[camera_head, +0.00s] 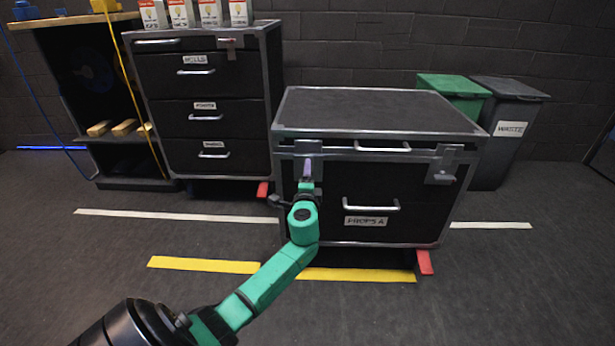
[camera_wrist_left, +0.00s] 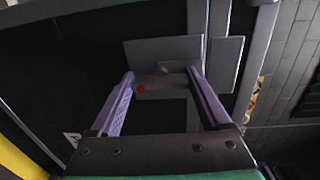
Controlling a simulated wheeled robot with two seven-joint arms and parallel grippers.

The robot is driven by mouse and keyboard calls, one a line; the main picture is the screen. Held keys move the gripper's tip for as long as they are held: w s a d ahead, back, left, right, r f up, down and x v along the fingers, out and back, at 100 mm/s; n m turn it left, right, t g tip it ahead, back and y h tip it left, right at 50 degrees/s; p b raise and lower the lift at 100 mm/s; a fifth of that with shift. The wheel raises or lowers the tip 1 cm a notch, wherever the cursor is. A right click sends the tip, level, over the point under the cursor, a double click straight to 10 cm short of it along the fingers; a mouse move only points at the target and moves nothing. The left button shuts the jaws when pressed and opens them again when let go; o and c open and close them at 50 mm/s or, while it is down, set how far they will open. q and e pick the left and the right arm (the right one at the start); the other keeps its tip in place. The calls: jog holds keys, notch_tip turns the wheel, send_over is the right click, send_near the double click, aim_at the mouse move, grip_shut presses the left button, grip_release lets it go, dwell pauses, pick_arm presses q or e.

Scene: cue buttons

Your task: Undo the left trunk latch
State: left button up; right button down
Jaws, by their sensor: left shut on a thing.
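The trunk (camera_head: 380,118) is a dark case with grey metal edges, a closed lid and a "PROPS A" label. Its left latch (camera_head: 307,147) is a grey plate at the upper left of the front, partly hidden by my left gripper (camera_head: 307,170). In the left wrist view, the purple fingers of my left gripper (camera_wrist_left: 160,82) are on either side of the left latch (camera_wrist_left: 163,49), shut on its small lever with a red dot. The right latch (camera_head: 443,166) hangs at the trunk's upper right. My right gripper is out of view.
A drawer cabinet (camera_head: 200,90) with small boxes on top stands left of the trunk. A shelf unit (camera_head: 98,80) is further left. A green bin (camera_head: 455,86) and a grey waste bin (camera_head: 507,90) stand behind right. The floor in front is clear, with yellow tape (camera_head: 355,274).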

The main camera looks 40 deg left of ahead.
pick_arm(q)
jog(key=shift+f, duration=0.1)
jog(key=o, duration=1.2)
jog(key=shift+d, duration=0.1)
jog(key=p+v, duration=0.3)
jog(key=v, duration=1.1)
jog(key=shift+s, duration=0.2)
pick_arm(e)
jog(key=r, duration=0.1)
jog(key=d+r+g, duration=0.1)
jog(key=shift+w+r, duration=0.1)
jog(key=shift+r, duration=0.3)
pick_arm(q)
jog(key=shift+d, duration=0.15)
